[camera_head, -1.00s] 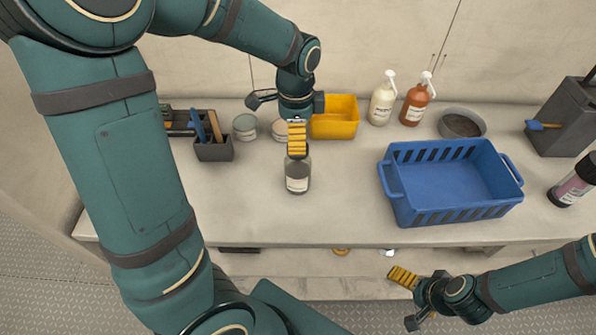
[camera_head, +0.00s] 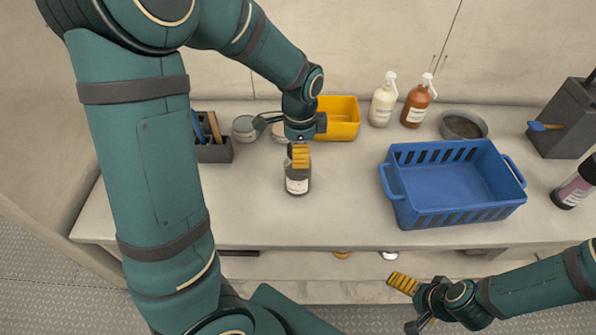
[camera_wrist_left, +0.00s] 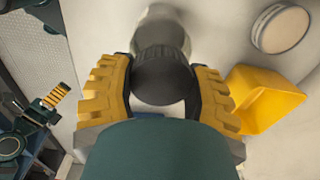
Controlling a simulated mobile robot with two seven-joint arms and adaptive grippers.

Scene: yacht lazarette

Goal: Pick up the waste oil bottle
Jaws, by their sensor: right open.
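A small dark grey bottle with a pale label (camera_head: 297,182) stands upright on the bench; its label is too small to read, and it is likely the waste oil bottle. My left gripper (camera_head: 300,155) is over its top, hiding the cap in the head view. In the left wrist view the dark round cap (camera_wrist_left: 163,78) lies between the two yellow-padded fingers of my left gripper (camera_wrist_left: 160,72). They are spread on either side of it; firm contact does not show. My right gripper (camera_head: 408,303) is open and empty before the bench's front edge.
A yellow bin (camera_head: 340,120) and round tins (camera_head: 244,128) stand behind the bottle. A grey holder with tools (camera_head: 214,151) is at left, a blue basket (camera_head: 455,185) at right. Two pump bottles (camera_head: 383,102) stand at the back. The bench before the bottle is clear.

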